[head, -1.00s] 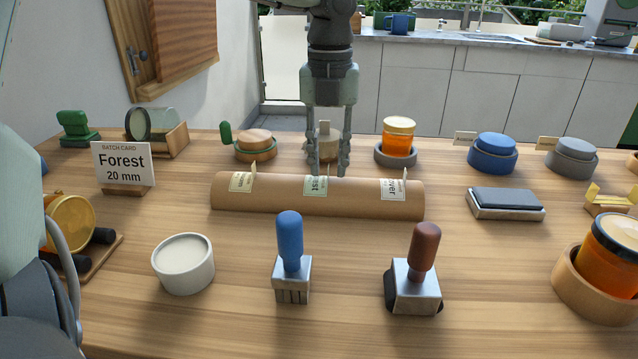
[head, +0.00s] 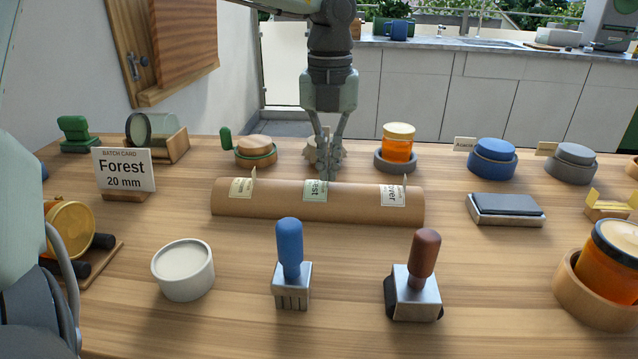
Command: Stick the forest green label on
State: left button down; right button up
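The forest green label (head: 316,191) lies on the front of a brown roll (head: 270,205), between two other labels. Its visible text reads "est". My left gripper (head: 325,172) comes down from above, behind the roll's top edge. Its fingers have come together at the label's upper end and appear to pinch its raised tab, which they hide. The label still lies against the roll. A batch card (head: 123,170) reads "Forest 20 mm". A honey jar with a gold end (head: 70,228) lies on dark rollers at left. My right gripper is not in view.
A blue-handled stamp (head: 289,250) and a brown-handled stamp (head: 424,255) stand in front of the roll. A white round tub (head: 183,270) is at front left. A honey jar (head: 398,143) stands behind the roll, another (head: 610,255) at right. A dark pad (head: 505,205) lies right.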

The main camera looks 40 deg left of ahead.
aim_at(328, 183)
pick_arm(q)
jog(key=shift+r+p, duration=1.25)
jog(key=shift+r, duration=1.4)
jog(key=shift+r+p, duration=0.35)
jog(key=shift+r, duration=0.85)
